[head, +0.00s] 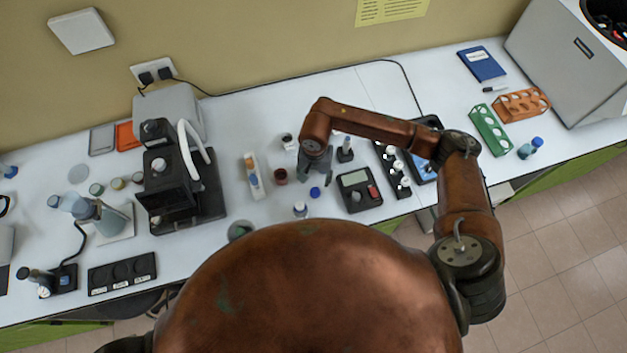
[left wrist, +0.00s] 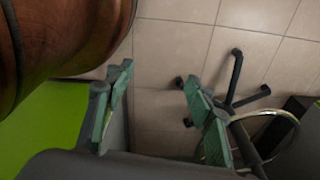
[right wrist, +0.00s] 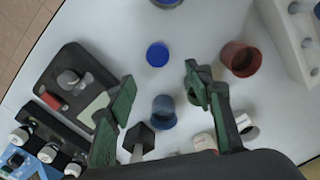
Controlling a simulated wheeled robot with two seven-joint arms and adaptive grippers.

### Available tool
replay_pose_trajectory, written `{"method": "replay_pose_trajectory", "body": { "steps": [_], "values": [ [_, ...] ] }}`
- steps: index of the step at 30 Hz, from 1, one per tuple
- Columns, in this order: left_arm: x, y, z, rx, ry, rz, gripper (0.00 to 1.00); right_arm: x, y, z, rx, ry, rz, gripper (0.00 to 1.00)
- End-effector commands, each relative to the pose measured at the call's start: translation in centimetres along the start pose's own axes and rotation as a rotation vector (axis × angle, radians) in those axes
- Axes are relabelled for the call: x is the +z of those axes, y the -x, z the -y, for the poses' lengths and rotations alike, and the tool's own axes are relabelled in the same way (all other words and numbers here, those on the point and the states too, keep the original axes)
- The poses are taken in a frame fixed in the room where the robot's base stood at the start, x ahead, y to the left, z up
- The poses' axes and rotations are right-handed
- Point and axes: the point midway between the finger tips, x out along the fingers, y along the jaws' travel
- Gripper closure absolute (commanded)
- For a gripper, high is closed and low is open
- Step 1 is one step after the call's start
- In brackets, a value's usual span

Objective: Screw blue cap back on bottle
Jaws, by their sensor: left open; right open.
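The blue cap (head: 315,192) lies loose on the white bench, just in front of my right gripper (head: 314,176). In the right wrist view the cap (right wrist: 157,54) is a flat blue disc beyond the fingertips. My right gripper (right wrist: 160,78) is open and empty, pointing down. A small open bluish vessel (right wrist: 163,112), likely the bottle, stands between its fingers, apparently untouched. In the head view the gripper mostly hides that vessel. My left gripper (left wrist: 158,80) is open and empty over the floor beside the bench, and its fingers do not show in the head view.
A red-brown jar (head: 280,177) stands left of the right gripper. A small bottle (head: 300,209) stands nearer me. A dark device with a display (head: 359,190) lies to the right. A black instrument (head: 172,190) stands left. A chair base (left wrist: 235,95) is under my left gripper.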

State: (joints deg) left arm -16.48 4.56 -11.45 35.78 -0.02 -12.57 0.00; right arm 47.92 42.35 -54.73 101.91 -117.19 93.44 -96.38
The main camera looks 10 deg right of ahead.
Motion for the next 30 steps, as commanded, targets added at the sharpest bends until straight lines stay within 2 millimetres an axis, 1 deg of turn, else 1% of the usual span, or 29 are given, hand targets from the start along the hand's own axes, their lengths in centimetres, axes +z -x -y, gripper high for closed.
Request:
{"method": "replay_pose_trajectory", "body": {
  "steps": [2,4,9,12,15,18,21,24,28,30],
  "values": [
    [0.0,0.0,0.0,0.0,0.0,0.001,0.5,0.0,0.0,-0.2,0.0,-0.004,0.001,0.52],
    [0.5,0.0,-0.1,0.001,0.002,0.006,0.5,-0.1,0.0,-0.5,0.0,-0.011,0.0,0.52],
    [2.7,0.1,-0.3,0.003,0.006,0.033,0.5,-0.1,0.0,-1.0,0.0,-0.022,0.0,0.52],
    [3.4,0.3,-0.3,0.003,0.008,0.041,0.5,-0.1,-0.5,-1.1,0.001,-0.025,0.002,0.52],
    [3.1,0.6,-0.3,0.003,0.007,0.039,0.5,0.0,-1.4,-1.1,0.001,-0.025,0.003,0.52],
    [2.2,0.7,-0.2,0.002,0.005,0.028,0.5,0.0,-2.4,-1.0,0.0,-0.024,0.003,0.52],
    [1.0,0.6,-0.1,0.001,0.003,0.012,0.5,0.0,-2.6,-0.9,-0.001,-0.022,0.0,0.52],
    [0.1,0.6,-0.1,0.001,0.001,0.0,0.5,0.0,-2.6,-0.9,-0.001,-0.021,0.0,0.52],
    [0.1,0.7,-0.1,0.001,0.001,0.0,0.5,0.1,-2.8,-0.8,0.0,-0.019,0.002,0.52],
    [0.2,1.2,-0.1,0.001,0.001,0.003,0.5,0.2,-3.4,-0.8,0.001,-0.021,0.004,0.52]
  ]
}}
